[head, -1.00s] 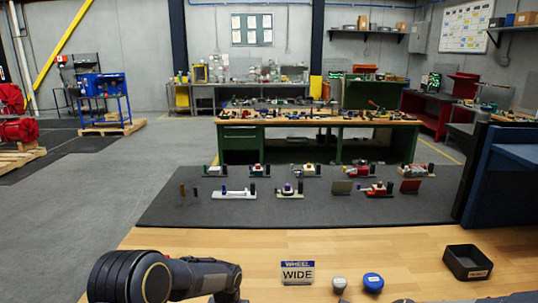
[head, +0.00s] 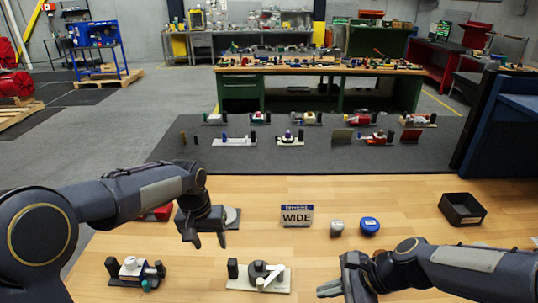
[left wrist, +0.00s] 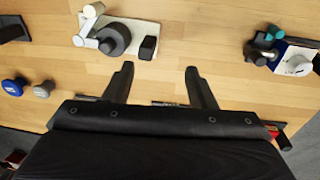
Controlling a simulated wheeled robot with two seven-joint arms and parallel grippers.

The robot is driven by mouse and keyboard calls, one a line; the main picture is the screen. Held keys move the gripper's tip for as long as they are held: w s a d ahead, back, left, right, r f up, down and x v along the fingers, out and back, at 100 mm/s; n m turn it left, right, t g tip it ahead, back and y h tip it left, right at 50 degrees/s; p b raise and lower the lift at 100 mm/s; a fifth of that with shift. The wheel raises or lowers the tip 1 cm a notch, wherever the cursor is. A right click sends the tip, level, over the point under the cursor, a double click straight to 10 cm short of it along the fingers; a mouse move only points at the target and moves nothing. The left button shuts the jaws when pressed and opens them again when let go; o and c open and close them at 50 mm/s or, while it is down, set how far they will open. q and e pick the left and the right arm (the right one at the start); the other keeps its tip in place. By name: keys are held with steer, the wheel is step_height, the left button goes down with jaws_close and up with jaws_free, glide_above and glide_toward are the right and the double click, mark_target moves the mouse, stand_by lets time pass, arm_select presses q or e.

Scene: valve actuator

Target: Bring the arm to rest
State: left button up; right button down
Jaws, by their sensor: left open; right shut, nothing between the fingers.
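My left gripper (head: 207,238) is open and empty above the left part of the wooden table, fingers pointing down. Its two fingers show apart in the left wrist view (left wrist: 160,82), with bare wood between them. My right gripper (head: 335,288) is shut and empty low over the front of the table, right of the fixture with a dark round wheel and white handle (head: 262,272). That fixture also shows in the left wrist view (left wrist: 113,40). A blue and white fixture (head: 133,268) stands at the front left. Neither gripper visibly touches a fixture.
A sign reading WIDE (head: 297,216) stands mid-table. A grey knob (head: 337,227) and a blue knob (head: 370,226) stand right of it. A grey-plated fixture (head: 232,217) and a red item (head: 158,213) lie behind my left arm.

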arm_select(q)
steer(key=s+a+r+n+t+h+b, duration=0.1)
steer(key=s+a+r, duration=0.2)
steer(key=s, duration=0.4)
steer(key=s+a+r+t+h+b, duration=0.1)
steer(key=s+a+r, duration=0.15)
steer(key=s, duration=0.55)
steer(key=s+f+n+t+b, duration=0.1)
steer(key=s+f+t, duration=0.2)
steer(key=s, duration=0.9)
steer(key=shift+s+f+h, duration=0.3)
steer(key=shift+f, duration=0.4)
arm_select(e)
steer(key=s+d+r+n+t+h, duration=0.1)
steer(key=s+d+n+h, duration=0.1)
steer(key=s+d+n, duration=0.2)
steer(key=s+d+r+n+t+h, duration=0.1)
steer(key=s+d+n+t+h, duration=0.1)
steer(key=s+n, duration=0.9)
steer(key=shift+d+r+n, duration=0.25)
steer(key=shift+d+n, duration=0.05)
steer(key=shift+d, duration=0.6)
arm_select(q)
steer(key=shift+a, duration=0.1)
arm_select(e)
steer(key=shift+w, duration=0.1)
